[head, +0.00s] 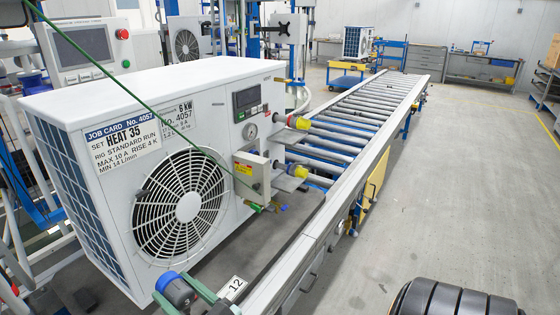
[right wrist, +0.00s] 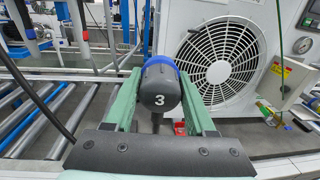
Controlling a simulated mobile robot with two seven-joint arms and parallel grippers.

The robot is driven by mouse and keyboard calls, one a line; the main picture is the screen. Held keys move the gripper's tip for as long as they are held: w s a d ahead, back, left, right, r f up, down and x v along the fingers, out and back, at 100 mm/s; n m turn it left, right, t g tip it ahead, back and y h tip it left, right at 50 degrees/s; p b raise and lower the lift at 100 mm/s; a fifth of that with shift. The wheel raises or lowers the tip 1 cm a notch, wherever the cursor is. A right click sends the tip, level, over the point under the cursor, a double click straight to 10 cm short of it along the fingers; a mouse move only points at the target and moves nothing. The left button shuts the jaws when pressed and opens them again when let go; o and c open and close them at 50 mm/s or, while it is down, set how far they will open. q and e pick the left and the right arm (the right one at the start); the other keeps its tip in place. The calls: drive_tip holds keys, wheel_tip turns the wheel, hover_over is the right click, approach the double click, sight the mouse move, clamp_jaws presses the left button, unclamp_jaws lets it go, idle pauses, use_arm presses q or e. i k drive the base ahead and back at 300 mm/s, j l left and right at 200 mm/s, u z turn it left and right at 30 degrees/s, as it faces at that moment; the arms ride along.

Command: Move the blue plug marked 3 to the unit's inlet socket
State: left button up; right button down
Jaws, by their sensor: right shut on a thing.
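My right gripper (head: 194,292) has green fingers and is shut on the blue plug marked 3 (head: 175,290), in front of the unit's near lower corner. In the right wrist view the plug (right wrist: 159,92) is dark grey with a blue collar and a white 3, gripped between the fingers (right wrist: 159,75). The white unit (head: 190,88) stands beyond. Its right side has a red-and-yellow fitting (head: 298,123) above and a yellow fitting (head: 299,171) below, both apart from the plug. I cannot tell which is the inlet socket. My left gripper is not in view.
A green line (head: 130,87) crosses in front of the unit to a small box (head: 252,172) on it. A roller conveyor (head: 370,100) runs away to the back right. A tag marked 12 (head: 232,289) is near my right gripper. Open floor (head: 460,180) lies to the right.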

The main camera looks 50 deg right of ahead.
sight(253, 149)
drive_tip(key=l+u, duration=0.1)
drive_tip(key=l, duration=1.2)
drive_tip(key=l+u, duration=0.15)
drive_tip(key=l, duration=0.5)
drive_tip(key=l+u, duration=0.1)
drive_tip(key=l, duration=0.55)
drive_tip(key=k+l+u, duration=0.1)
drive_tip(key=l, duration=0.55)
drive_tip(key=k+l, duration=0.15)
drive_tip(key=l, duration=0.5)
drive_tip(key=l+u, duration=0.1)
drive_tip(key=i+l, duration=0.2)
drive_tip(key=i, duration=0.3)
